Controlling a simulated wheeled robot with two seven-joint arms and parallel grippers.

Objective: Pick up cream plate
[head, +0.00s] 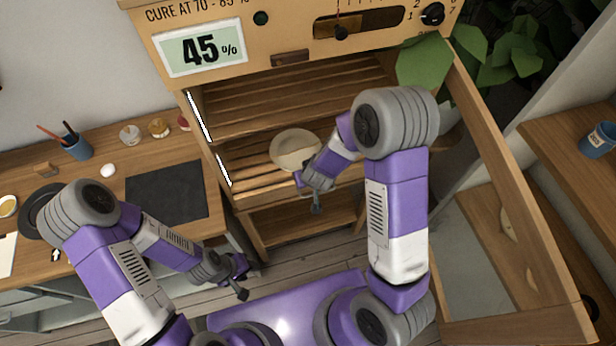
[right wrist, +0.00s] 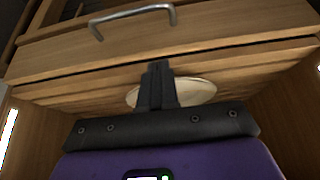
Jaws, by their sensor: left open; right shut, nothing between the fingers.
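The cream plate (head: 290,146) lies on a slatted wooden shelf inside the open cabinet in the head view. My right arm covers part of its right side. In the right wrist view the plate (right wrist: 200,92) shows behind my right gripper's fingers, which hide its middle. My right gripper (head: 302,179) is at the near right edge of the plate, its fingers shut together with nothing between them. Whether it touches the plate cannot be told. My left gripper (head: 241,279) is open and empty, low in front of the workbench and away from the plate.
The slatted shelf (head: 240,172) is framed by the cabinet's sides. Its glazed door (head: 490,150) stands open at the right. A metal handle (right wrist: 133,17) shows in the right wrist view. The workbench (head: 110,165) at the left holds a dark mat (head: 168,192) and a blue cup (head: 77,147).

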